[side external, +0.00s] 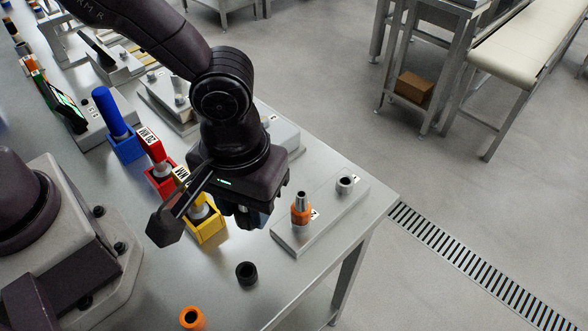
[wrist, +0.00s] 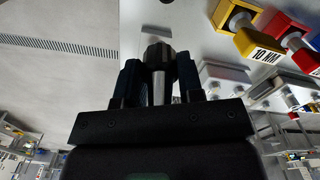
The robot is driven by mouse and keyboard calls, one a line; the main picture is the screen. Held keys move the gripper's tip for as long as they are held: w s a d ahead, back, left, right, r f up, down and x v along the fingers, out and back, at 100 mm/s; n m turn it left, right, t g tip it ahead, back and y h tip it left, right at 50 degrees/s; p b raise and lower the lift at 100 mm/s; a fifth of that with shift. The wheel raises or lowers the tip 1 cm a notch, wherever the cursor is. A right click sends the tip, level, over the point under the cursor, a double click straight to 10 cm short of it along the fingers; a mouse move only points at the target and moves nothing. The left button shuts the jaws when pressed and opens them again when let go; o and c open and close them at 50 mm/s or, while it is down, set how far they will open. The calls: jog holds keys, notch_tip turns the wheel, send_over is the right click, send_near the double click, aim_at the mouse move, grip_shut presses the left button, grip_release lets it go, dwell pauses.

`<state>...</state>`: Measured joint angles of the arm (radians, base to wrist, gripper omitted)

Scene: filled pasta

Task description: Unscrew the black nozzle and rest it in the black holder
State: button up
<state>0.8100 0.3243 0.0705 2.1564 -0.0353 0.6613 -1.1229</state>
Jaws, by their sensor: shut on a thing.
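My gripper (side external: 248,214) is above the table, between the fixture plate and the black holder. In the wrist view its two fingers (wrist: 159,78) are shut on the black nozzle (wrist: 158,54), around its silver stem, with the black part beyond the fingertips. The nozzle is hard to tell from the dark fingers in the side view. The black holder (side external: 247,272), an open ring, stands on the table in front of my gripper, apart from it. The fixture plate (side external: 318,222) has a bare silver post (side external: 345,184) at its far end.
An orange nozzle (side external: 301,209) stands upright on the plate. An orange holder (side external: 191,318) is at the table's front. Yellow (side external: 211,228), red (side external: 158,181) and blue (side external: 126,147) tool stands are left of my gripper. The table's right edge is close to the plate.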

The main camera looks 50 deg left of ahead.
jog(key=f, duration=0.1)
jog(key=s+f, duration=0.1)
jog(key=f, duration=0.1)
jog(key=s+f, duration=0.1)
jog(key=f, duration=0.1)
jog(key=shift+a+f, duration=0.1)
jog(key=shift+a, duration=0.25)
jog(key=shift+f, duration=2.9)
jog(key=shift+f, duration=1.5)
jog(key=o, duration=1.3)
jog(key=shift+r, duration=0.1)
